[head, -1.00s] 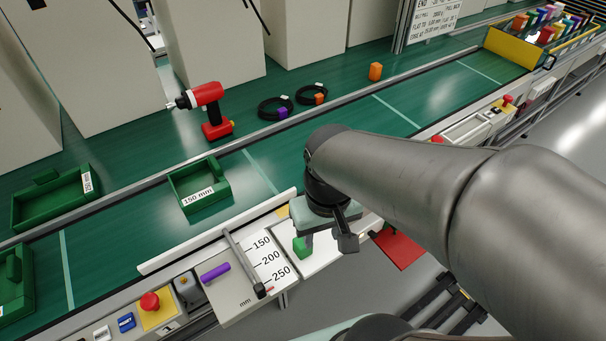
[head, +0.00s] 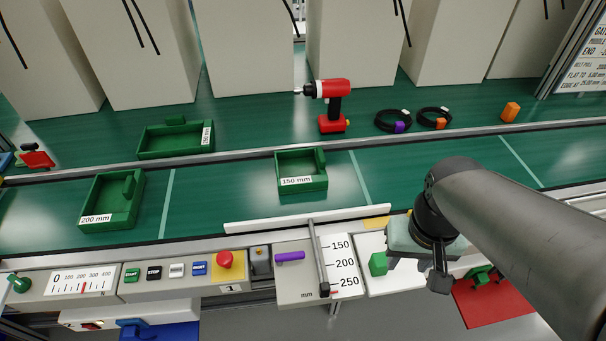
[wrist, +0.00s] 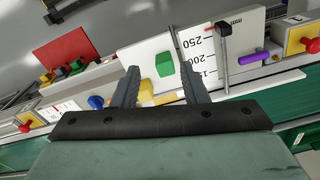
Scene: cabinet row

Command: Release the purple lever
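The purple lever (head: 290,257) is a short purple handle lying level on the grey panel, left of the black slider arm and its mm scale. In the wrist view the purple lever (wrist: 256,57) is at the right, clear of my fingers. My gripper (head: 417,271) hangs over the white panel to the right of the scale. In the wrist view my gripper (wrist: 157,66) has its two fingers spread apart. A green block (wrist: 164,64) shows between the fingertips, beyond them; in the head view this green block (head: 378,264) is just left of my gripper. No contact is visible.
The slider arm (head: 317,262) stands between my gripper and the lever. A red emergency button (head: 224,259) is left of the lever. A white bar (head: 305,218) runs behind the panel. Green trays (head: 302,172) sit on the belt. A red panel (head: 493,302) lies at the right.

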